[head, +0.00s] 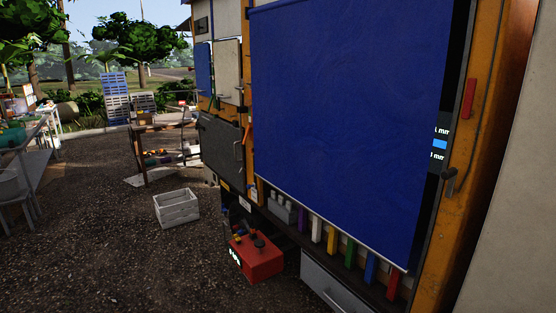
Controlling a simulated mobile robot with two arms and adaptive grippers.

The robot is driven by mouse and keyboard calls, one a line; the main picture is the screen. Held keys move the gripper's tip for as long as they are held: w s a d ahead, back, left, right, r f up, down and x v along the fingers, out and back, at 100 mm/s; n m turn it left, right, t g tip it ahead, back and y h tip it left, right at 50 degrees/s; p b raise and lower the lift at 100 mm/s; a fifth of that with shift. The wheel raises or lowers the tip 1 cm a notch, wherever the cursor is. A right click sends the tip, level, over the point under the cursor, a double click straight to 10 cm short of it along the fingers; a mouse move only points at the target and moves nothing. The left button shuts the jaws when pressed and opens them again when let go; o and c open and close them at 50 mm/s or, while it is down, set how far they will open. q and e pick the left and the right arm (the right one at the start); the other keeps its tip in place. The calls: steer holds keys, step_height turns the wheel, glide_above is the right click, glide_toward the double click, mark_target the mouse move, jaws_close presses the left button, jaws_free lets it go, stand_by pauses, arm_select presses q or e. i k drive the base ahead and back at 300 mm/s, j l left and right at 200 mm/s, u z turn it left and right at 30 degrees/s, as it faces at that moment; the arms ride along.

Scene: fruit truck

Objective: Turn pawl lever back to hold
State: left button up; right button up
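A small dark lever-like handle (449,181) sits on the orange post at the right edge of the blue blind. It may be the pawl lever; its exact setting is too small to tell. A red upright piece (470,98) is fixed higher on the same post. The blue blind (345,120) hangs down over the truck's side opening, with a pale bar along its lower edge. Neither of my grippers is in view.
Below the blind, a dark shelf holds a grey block-like item (282,208) and several coloured upright pieces. A red box (257,258) is beneath the truck side, and a pale crate (177,208) stands on the gravel. The gravel at left is mostly open.

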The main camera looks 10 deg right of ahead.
mark_target(467, 111)
steer(key=z, duration=1.35)
